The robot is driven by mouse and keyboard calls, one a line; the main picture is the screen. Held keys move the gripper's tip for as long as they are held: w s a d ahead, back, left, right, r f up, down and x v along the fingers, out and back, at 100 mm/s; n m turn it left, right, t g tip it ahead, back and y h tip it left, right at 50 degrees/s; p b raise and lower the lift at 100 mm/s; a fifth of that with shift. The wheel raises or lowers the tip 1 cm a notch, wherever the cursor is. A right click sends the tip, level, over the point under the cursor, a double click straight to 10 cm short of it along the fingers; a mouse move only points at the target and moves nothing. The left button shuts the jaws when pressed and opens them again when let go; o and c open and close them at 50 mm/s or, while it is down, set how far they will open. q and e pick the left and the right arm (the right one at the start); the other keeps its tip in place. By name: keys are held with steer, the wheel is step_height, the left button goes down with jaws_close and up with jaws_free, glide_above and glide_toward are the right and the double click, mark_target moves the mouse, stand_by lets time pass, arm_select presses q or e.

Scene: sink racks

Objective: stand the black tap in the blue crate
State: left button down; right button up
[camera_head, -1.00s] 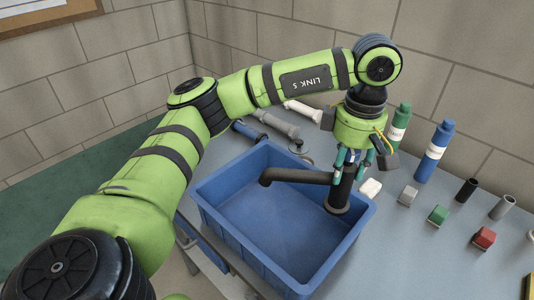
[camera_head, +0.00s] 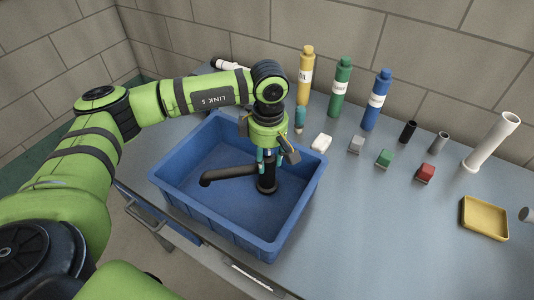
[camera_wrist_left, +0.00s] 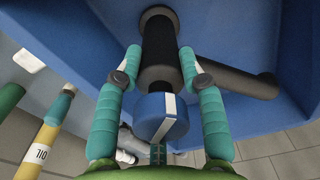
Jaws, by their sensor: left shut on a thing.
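The black tap (camera_head: 230,173) is upright inside the blue crate (camera_head: 285,228), toward its right side, with its spout pointing left. In the left wrist view the tap's dark body (camera_wrist_left: 161,55) stands between the fingers, with a blue, white-striped top near the camera and its spout to the right. My left gripper (camera_head: 267,160) points down over the crate and is shut on the tap. The crate's blue interior (camera_wrist_left: 235,30) lies behind it. I cannot tell whether the tap's base touches the crate floor. My right gripper is not in view.
Yellow (camera_head: 306,75), green (camera_head: 341,88) and blue (camera_head: 376,100) bottles stand behind the crate. Small blocks, dark and grey tubes, a white tube (camera_head: 491,142) and a yellow tray (camera_head: 484,218) are to the right. The table's front right is clear.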

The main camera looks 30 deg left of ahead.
arm_select(q)
steer(key=shift+f, duration=0.2)
steer(key=shift+f+b, duration=0.15)
steer(key=shift+b, duration=0.15)
steer(key=c, duration=0.8)
jaws_free()
steer(key=shift+o, duration=0.2)
steer(key=shift+r+p, duration=0.35)
steer(key=shift+p, duration=0.05)
step_height(320, 180, up, 10)
steer(key=b, duration=0.4)
steer(key=shift+d+r, duration=0.1)
steer(key=shift+r, duration=0.8)
